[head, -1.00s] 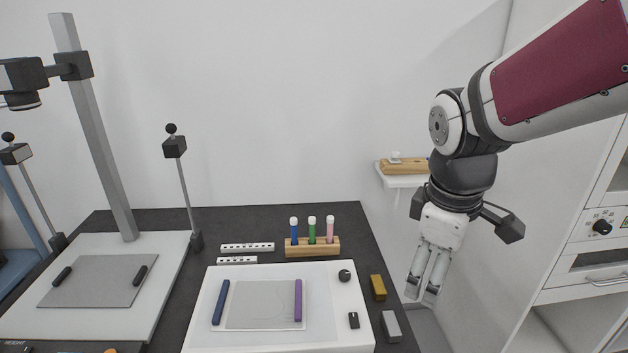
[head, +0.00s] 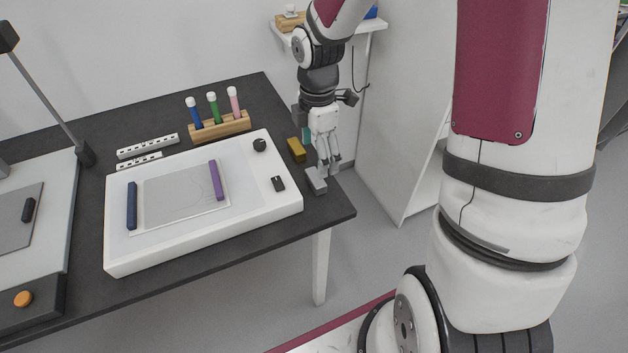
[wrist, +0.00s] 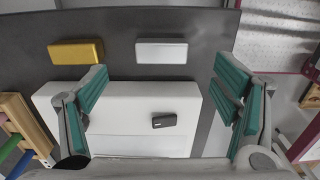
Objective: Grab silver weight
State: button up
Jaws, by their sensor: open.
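The silver weight (head: 315,184) is a small pale grey block lying on the dark table top near its right end, beside the white light box. In the wrist view the silver weight (wrist: 161,51) lies ahead of the gap between my fingers, with its long side across the picture. My gripper (head: 328,170) points down over the table next to the weight, partly in front of it. In the wrist view my gripper (wrist: 163,84) is open and empty, with teal pads set wider apart than the weight is long. Contact with the weight does not show.
A gold weight (head: 296,149) lies just behind the silver one. The white light box (head: 255,208) carries a purple bar (head: 216,180), a blue bar (head: 131,206) and a dark knob. A wooden rack (head: 220,126) with three tubes stands behind. The table's right edge is close.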

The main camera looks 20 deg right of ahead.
aim_at(315, 177)
jog(key=f+b, duration=0.1)
jog(key=f, duration=0.3)
jog(key=f+b, duration=0.1)
jog(key=f, duration=0.2)
jog(key=shift+s+a+f, duration=0.1)
jog(key=shift+a+f, duration=0.1)
jog(key=shift+f, duration=0.15)
jog(key=c, duration=1.6)
